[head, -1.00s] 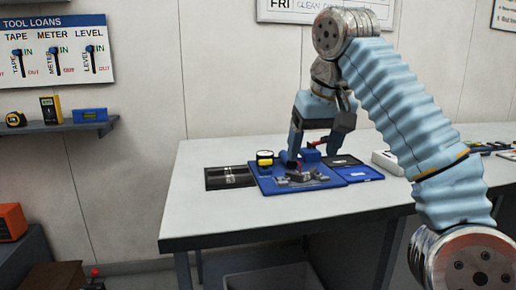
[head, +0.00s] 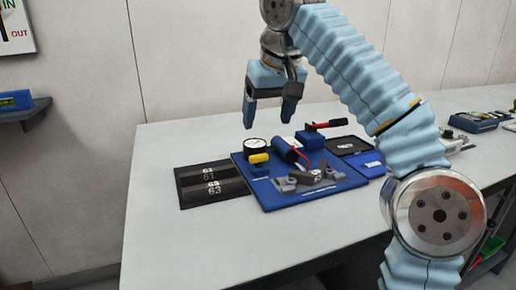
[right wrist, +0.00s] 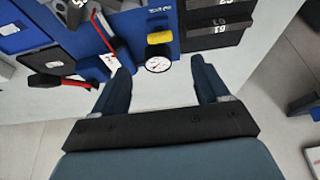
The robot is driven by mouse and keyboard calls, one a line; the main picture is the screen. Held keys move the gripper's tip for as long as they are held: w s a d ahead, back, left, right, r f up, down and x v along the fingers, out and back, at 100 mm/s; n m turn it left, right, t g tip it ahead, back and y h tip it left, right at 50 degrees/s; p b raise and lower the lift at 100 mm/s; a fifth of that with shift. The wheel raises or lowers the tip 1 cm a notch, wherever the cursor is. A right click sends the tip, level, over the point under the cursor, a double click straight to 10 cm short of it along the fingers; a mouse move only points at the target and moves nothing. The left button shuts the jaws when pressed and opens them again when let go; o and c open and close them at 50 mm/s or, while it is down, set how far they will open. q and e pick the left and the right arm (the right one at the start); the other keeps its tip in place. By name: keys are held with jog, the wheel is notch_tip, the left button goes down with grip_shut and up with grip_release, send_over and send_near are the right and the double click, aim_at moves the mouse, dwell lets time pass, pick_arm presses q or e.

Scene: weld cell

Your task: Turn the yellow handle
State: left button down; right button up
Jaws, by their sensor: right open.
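The yellow handle (head: 258,158) is a short, rounded piece on the blue board (head: 290,197), just in front of a white round gauge (head: 254,144). In the right wrist view the yellow handle (right wrist: 160,37) lies beyond the gauge (right wrist: 158,65), roughly in line with the gap between my fingers. My right gripper (head: 270,112) is open and empty above the back of the board, apart from the handle. Its two fingers (right wrist: 161,72) frame the gauge in the right wrist view. My left gripper is not in view.
A blue cylinder (head: 285,149) and a blue block with a red lever (head: 325,125) stand right of the gauge. Grey clamp parts (head: 310,178) lie in front. A black tray (head: 211,184) is left of the board. The table's left front is clear.

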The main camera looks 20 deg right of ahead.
aim_at(259, 155)
jog(key=x, duration=1.1)
jog(key=shift+c, duration=0.3)
jog(key=shift+s, duration=0.1)
jog(key=c, duration=1)
